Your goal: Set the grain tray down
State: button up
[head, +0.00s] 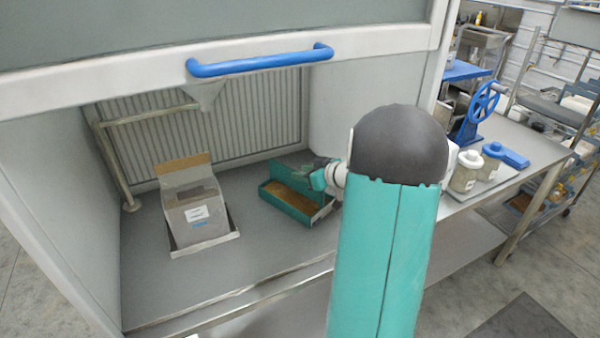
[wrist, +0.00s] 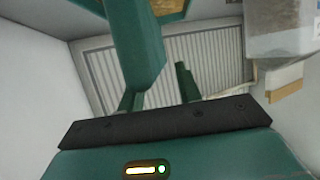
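The grain tray (head: 295,209) is a long teal box with brown grain in it. It looks level at the bench surface inside the hood, right of the middle; whether it touches the bench all along is hard to tell. My gripper (head: 317,174) is at the tray's right end, over its far side. In the wrist view, a teal wall of the tray (wrist: 135,45) comes down close to my fingers (wrist: 158,88), with some grain at the top. The fingers stand apart, with the grille showing between them.
A grey box with a raised cardboard flap (head: 197,212) stands left of the tray, in a shallow holder. The raised hood sash with a blue handle (head: 260,62) is above. Jars (head: 466,171) and a blue wheel stand outside on the right. Bench between box and tray is clear.

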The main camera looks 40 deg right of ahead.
jog(key=v, duration=1)
jog(key=w+a+r+n+g+y, duration=0.1)
jog(key=a+r+g+y, duration=0.15)
jog(key=a, duration=0.85)
jog(key=a+r+g+y, duration=0.1)
jog(key=a+g, duration=0.2)
jog(key=a, duration=0.8)
jog(key=s+a+r+m+g+h, duration=0.2)
jog(key=s+a+h, duration=0.3)
jog(key=s+a, duration=0.8)
jog(key=a, duration=0.3)
jog(key=shift+a, duration=0.3)
jog(key=shift+r, duration=0.15)
